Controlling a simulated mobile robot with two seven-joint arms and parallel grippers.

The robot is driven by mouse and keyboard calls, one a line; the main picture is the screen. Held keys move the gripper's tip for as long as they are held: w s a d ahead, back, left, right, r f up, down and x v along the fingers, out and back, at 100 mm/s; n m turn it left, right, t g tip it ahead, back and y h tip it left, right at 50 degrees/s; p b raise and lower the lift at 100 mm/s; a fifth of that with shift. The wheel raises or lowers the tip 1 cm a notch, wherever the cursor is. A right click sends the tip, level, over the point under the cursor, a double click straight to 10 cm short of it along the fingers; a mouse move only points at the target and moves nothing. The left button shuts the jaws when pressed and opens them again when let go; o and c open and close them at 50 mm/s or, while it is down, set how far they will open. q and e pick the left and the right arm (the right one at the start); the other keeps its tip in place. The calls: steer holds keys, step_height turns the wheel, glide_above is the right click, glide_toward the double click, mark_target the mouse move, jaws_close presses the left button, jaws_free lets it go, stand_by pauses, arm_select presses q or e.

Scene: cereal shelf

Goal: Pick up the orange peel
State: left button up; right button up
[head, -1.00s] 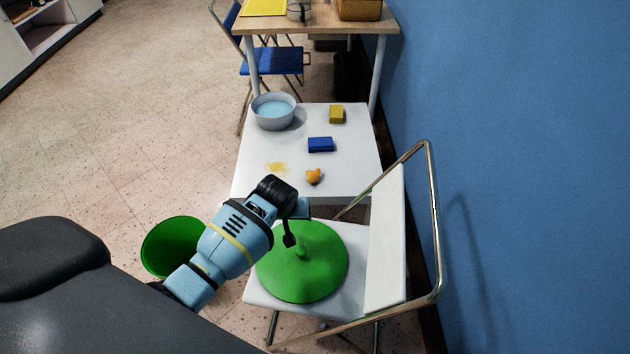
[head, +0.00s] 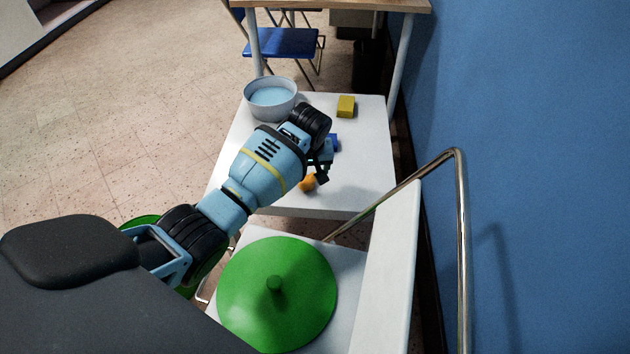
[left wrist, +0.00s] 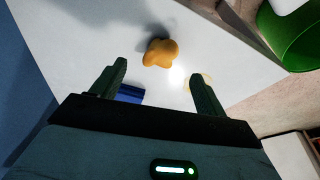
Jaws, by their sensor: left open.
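The orange peel (head: 307,184) is a small orange lump on the white table (head: 240,172), near its front edge. In the head view my left gripper (head: 322,171) is over the table, close to the peel and partly in front of it. In the left wrist view the peel (left wrist: 160,53) shows whole, beyond and between the two open, empty fingers (left wrist: 157,82). I cannot tell the exact height of the fingers above the table. My right gripper is not in view.
A bowl of water (head: 271,98), a yellow block (head: 346,106) and a blue block (head: 335,142) are on the table. A blue wall is at right.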

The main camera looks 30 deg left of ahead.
mark_target(307, 180)
arm_select(q)
steer(key=shift+f, duration=0.2)
steer(key=shift+b+x, duration=0.7)
steer(key=shift+x, duration=0.65)
steer(key=shift+a+b+x, duration=0.15)
steer(key=shift+b+x, duration=0.55)
steer(key=shift+x, duration=0.35)
steer(key=shift+a+b+x, duration=0.1)
steer(key=shift+b+x, duration=0.55)
steer(key=shift+x, duration=0.45)
steer(key=shift+w+f, duration=0.25)
steer(key=shift+f, duration=0.1)
